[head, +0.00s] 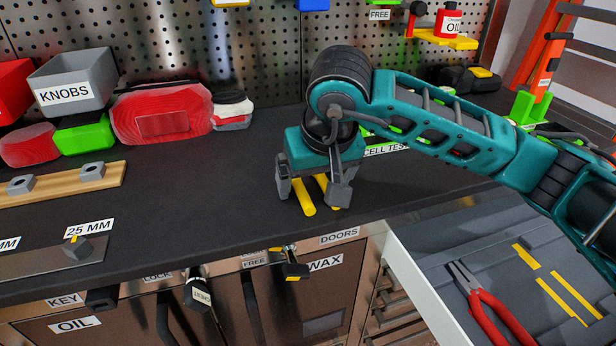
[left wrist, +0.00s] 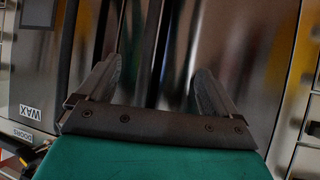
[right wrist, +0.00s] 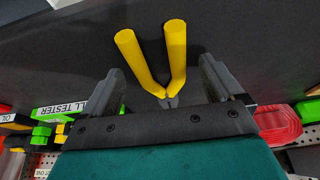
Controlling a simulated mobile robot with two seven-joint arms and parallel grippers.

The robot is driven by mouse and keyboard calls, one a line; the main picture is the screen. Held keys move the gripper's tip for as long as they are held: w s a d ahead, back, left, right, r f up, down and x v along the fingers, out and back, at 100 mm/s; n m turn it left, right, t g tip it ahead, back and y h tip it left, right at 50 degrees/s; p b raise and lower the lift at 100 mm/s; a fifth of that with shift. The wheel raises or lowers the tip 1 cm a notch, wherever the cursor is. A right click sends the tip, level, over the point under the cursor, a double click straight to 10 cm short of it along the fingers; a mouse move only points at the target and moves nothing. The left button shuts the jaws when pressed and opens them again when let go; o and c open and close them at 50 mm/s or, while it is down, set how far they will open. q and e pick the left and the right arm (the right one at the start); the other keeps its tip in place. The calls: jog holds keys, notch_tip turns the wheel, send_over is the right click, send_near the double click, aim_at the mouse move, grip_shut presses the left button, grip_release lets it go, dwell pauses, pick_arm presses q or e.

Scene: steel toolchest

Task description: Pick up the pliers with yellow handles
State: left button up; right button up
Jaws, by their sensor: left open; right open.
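The pliers with yellow handles (head: 305,196) lie on the dark worktop, partly hidden under my right gripper in the head view. My right gripper (head: 313,190) is open above them, its fingers pointing down on either side of the handles. In the right wrist view the yellow handles (right wrist: 140,62) pass between the open fingers of the right gripper (right wrist: 167,85), with the pliers' grey joint near the palm. I cannot tell whether the fingers touch the pliers. My left gripper (left wrist: 152,85) is open and empty in front of shiny cabinet doors; it is not in the head view.
Red-handled pliers (head: 488,303) lie in an open drawer (head: 430,308) at the lower right. A grey KNOBS bin (head: 76,82) and red and green items stand at the back left. The worktop (head: 200,195) left of the right gripper is clear.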

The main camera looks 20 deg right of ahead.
jog(key=shift+f, duration=0.1)
dwell(0.3)
jog(key=c, duration=1.3)
jog(key=shift+o, duration=0.2)
